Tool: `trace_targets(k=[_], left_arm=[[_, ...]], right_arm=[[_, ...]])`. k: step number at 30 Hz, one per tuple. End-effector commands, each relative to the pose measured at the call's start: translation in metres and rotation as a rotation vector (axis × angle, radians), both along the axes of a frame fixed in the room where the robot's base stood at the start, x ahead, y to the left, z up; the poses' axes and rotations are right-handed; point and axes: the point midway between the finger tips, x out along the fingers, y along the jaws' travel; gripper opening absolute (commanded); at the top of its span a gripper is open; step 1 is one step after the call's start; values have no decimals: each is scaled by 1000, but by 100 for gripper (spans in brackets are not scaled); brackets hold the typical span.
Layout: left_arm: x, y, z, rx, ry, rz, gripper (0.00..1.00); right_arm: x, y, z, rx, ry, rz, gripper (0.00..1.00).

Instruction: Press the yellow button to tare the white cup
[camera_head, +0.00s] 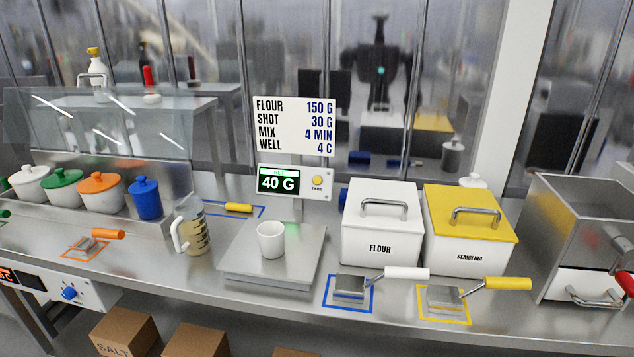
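The white cup (271,239) stands upright on the metal plate of the scale (262,271), near the middle of the counter. Behind it, a small panel on a post carries a green display (278,183) reading 40 G. Nothing covers the button. Neither of my grippers shows in the head view.
A measuring jug (193,226) stands left of the scale. A flour bin (380,228) and a yellow-lidded semolina bin (468,233) stand to the right. Scoops with white (406,273) and yellow (507,283) handles lie in front of them. A recipe sign (294,126) is above the panel.

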Motion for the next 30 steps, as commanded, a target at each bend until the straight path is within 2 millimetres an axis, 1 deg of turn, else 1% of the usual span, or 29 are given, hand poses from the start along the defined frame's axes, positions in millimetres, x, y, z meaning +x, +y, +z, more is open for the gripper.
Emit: trace_targets(k=[1,2,12,13,30], left_arm=[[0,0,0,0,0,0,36],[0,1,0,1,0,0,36],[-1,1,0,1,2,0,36],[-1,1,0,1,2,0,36],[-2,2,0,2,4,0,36]], right_arm=[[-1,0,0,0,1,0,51],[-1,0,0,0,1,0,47],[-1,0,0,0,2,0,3],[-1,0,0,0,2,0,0],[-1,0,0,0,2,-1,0]])
